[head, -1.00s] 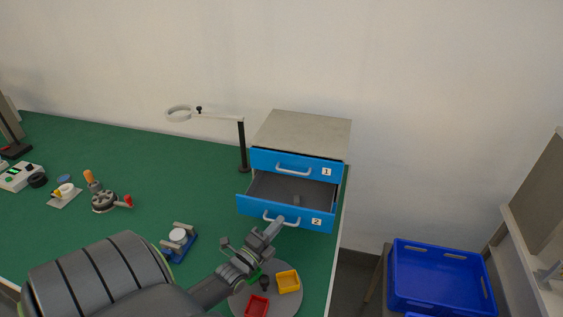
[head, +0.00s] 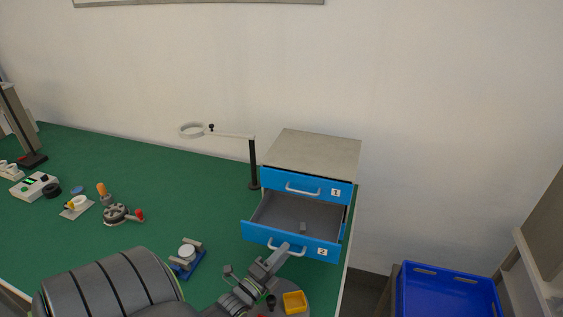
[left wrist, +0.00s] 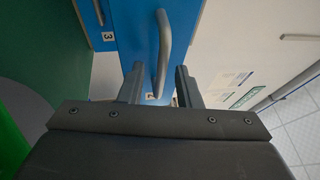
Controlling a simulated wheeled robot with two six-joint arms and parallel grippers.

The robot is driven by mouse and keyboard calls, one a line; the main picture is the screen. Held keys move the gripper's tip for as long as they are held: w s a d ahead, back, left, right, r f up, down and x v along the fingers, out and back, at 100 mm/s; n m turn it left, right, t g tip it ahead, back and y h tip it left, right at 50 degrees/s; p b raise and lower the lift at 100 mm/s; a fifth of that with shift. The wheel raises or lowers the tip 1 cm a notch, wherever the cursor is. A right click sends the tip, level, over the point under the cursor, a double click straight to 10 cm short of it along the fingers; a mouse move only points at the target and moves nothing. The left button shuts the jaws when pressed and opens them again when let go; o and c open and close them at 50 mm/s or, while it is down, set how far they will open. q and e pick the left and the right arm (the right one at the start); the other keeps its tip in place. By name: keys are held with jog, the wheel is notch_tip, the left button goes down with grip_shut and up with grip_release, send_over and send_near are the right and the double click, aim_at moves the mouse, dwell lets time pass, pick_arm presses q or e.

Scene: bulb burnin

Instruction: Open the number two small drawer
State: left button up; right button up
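The small blue cabinet (head: 312,153) with a grey top stands at the back right of the green table. Its drawer number two (head: 258,232) is pulled out, with a small grey item (head: 303,227) inside. Drawer number one (head: 315,189) above is shut. My left gripper (head: 284,252) is at the handle (head: 287,250) of drawer two. In the left wrist view the handle (left wrist: 163,45) runs between the two fingers of my left gripper (left wrist: 158,85), with visible gaps on both sides. My right gripper is not in view.
A magnifier lamp (head: 253,165) stands left of the cabinet. A round grey tray with a yellow bin (head: 294,302) lies in front of the drawer. A blue crate (head: 449,290) is at the lower right. Several small devices lie on the left of the table.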

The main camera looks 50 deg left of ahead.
pick_arm(q)
jog(key=s+f+b, duration=0.1)
jog(key=s, duration=0.4)
jog(key=s+d+f+b, duration=0.1)
jog(key=s+b, duration=0.1)
jog(key=s, duration=0.3)
jog(key=s+f+b, duration=0.1)
jog(key=s, duration=0.5)
jog(key=shift+d+b, duration=0.3)
jog(key=shift+s+d, duration=0.1)
jog(key=shift+s, duration=0.45)
